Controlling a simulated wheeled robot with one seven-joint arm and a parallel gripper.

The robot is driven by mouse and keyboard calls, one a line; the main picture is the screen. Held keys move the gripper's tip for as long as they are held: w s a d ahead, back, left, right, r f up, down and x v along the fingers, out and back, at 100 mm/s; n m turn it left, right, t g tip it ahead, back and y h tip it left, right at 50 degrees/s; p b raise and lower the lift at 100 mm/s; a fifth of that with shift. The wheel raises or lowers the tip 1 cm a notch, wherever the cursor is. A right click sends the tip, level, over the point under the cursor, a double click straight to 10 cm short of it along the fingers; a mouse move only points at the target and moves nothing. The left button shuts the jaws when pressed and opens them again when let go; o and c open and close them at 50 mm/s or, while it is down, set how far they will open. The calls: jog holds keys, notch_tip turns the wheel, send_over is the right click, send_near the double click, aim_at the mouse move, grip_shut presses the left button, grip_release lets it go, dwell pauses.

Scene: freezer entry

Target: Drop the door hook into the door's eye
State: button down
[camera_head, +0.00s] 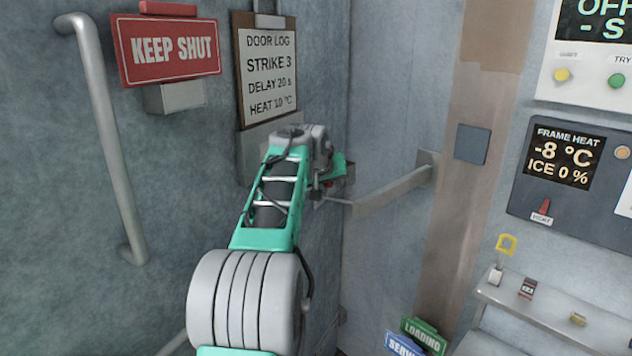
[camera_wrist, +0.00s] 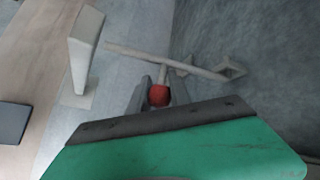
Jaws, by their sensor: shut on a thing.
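My gripper (camera_head: 325,185) is at the door's edge near the corner. Its fingers are shut on the red knob (camera_wrist: 160,95) of the door hook, seen between the two fingertips in the wrist view. The hook's thin pale rod (camera_wrist: 200,72) runs across beyond the fingers. Its right end meets an angled pale piece (camera_wrist: 234,71) by the grey door surface, perhaps the eye. I cannot tell whether the hook's tip is inside it. In the head view my gripper hides most of the hook; a short rod (camera_head: 338,201) shows beside it. The door (camera_head: 60,220) fills the left.
A pale bracket arm (camera_head: 390,190) juts from a wall plate right of my gripper; it is close at the wrist view's left (camera_wrist: 84,45). The clipboard (camera_head: 266,70) hangs just above my wrist. A door handle (camera_head: 105,140) stands left. A shelf (camera_head: 545,310) is at lower right.

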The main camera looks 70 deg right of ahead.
jog(key=shift+f, duration=0.1)
dwell(0.3)
jog(key=c, duration=1.5)
grip_release()
jog(key=shift+d, duration=0.1)
jog(key=b+v, duration=0.1)
jog(key=v, duration=0.7)
jog(key=shift+f, duration=0.1)
